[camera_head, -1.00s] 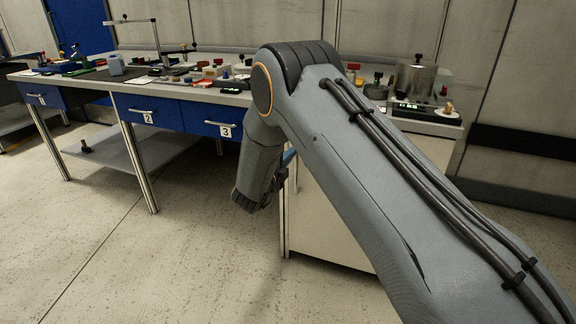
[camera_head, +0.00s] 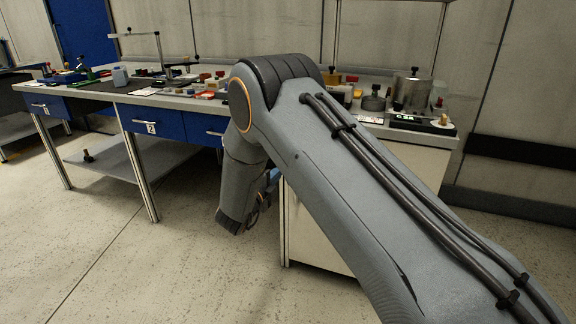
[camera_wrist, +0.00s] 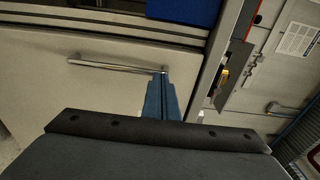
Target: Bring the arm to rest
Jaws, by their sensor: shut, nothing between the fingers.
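My gripper (camera_wrist: 161,92) shows in the wrist view as narrow blue fingers, shut with nothing between them. The fingers point toward a pale cabinet front with a bar handle (camera_wrist: 115,66). The fingertips overlap the right end of the handle in the picture; I cannot tell whether they touch it. In the head view my arm is bent at the elbow, with the forearm hanging down in front of the bench. Only a small blue part of the gripper end shows behind the forearm there, and the fingertips are hidden.
A pale cabinet (camera_head: 315,235) stands behind my arm, with a metal pot (camera_head: 412,92) and a scale (camera_head: 423,122) on top. The floor at left (camera_head: 90,250) is clear.

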